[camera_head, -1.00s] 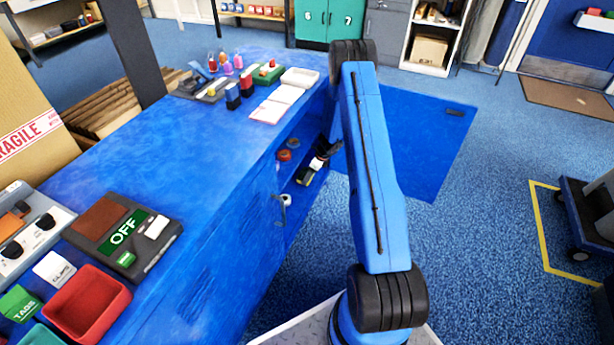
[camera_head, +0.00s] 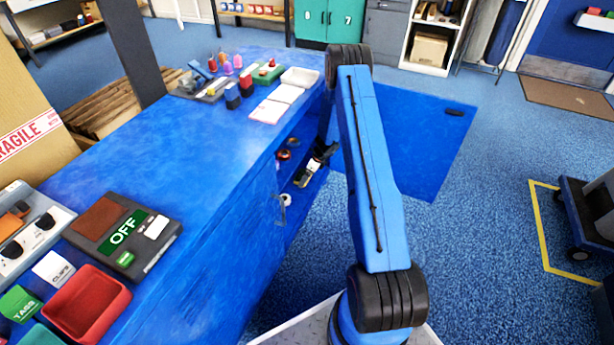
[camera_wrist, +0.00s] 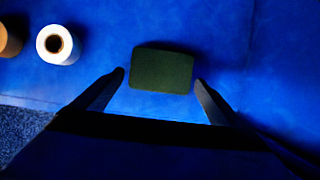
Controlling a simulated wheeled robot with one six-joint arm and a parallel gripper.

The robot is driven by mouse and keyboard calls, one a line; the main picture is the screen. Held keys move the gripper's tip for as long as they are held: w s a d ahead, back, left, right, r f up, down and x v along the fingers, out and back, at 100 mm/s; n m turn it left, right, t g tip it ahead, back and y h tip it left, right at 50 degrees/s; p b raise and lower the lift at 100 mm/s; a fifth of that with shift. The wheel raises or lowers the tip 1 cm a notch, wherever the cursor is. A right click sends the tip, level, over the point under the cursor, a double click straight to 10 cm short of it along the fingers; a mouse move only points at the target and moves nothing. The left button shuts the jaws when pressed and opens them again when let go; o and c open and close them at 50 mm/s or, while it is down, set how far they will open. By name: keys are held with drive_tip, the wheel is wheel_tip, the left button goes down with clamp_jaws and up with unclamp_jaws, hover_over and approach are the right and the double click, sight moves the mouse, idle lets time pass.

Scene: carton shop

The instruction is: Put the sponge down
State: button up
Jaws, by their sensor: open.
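The sponge (camera_wrist: 162,70), a dark green block from above, lies on the blue shelf inside the open cabinet. In the wrist view my gripper (camera_wrist: 159,84) is open, with one finger on each side of the sponge's near end and a gap on both sides. In the head view my gripper (camera_head: 321,153) is small and partly hidden by my arm at the cabinet opening.
A white roll (camera_wrist: 58,45) lies left of the sponge, with a brown roll (camera_wrist: 8,40) beyond it. The blue cabinet door (camera_head: 430,140) stands open on the right. The shelf's front edge is near my gripper. Shelf right of the sponge is clear but shadowed.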

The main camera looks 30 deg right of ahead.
drive_tip(key=shift+r, duration=0.3)
drive_tip(key=s+d, duration=0.7)
drive_tip(key=s, duration=0.2)
drive_tip(key=shift+s+d+r, duration=0.35)
drive_tip(key=shift+s, duration=0.05)
